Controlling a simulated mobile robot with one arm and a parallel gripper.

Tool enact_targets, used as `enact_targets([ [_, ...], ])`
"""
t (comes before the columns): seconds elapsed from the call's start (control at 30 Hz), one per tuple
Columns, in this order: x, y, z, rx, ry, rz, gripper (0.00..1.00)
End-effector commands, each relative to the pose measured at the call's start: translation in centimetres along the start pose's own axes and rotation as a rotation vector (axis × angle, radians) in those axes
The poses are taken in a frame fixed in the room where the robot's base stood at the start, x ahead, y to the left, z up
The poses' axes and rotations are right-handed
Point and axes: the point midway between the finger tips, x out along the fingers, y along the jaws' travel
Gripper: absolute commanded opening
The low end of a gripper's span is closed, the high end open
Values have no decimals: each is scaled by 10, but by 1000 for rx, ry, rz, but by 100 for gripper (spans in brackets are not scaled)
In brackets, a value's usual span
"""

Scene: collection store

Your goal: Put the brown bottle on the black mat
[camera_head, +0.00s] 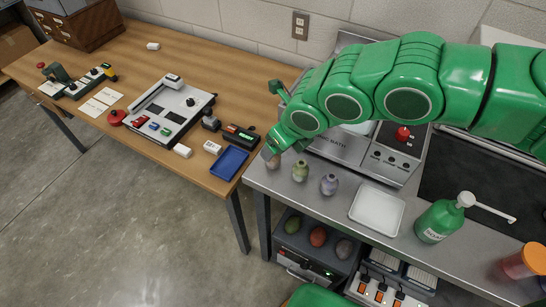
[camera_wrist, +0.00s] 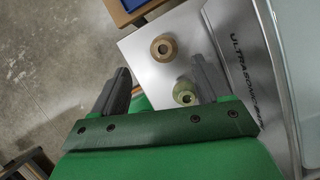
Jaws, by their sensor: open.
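The brown bottle (camera_head: 271,160) stands near the left end of the metal counter, partly hidden by my arm. In the wrist view the brown bottle (camera_wrist: 162,48) shows from above, with its round mouth dark. My gripper (camera_wrist: 160,76) is open and empty. The bottle lies ahead of the gap between its fingers, apart from both. In the head view my gripper (camera_head: 274,146) is just above the bottle, its fingers mostly hidden. A flat black square (camera_head: 174,118), perhaps the black mat, lies on the light board on the wooden table.
A green bottle (camera_head: 300,170) stands close to the brown one, near the right finger in the wrist view (camera_wrist: 185,93). A purple bottle (camera_head: 329,184) stands further right. A blue tray (camera_head: 229,162) sits at the table's near edge. A gap separates table and counter.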

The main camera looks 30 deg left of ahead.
Motion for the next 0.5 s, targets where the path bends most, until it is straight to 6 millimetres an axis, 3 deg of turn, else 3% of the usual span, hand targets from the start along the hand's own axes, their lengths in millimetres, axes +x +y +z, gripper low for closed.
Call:
enact_targets([
  [0.5, 27, -1, -1, -2, 2, -1, 76],
])
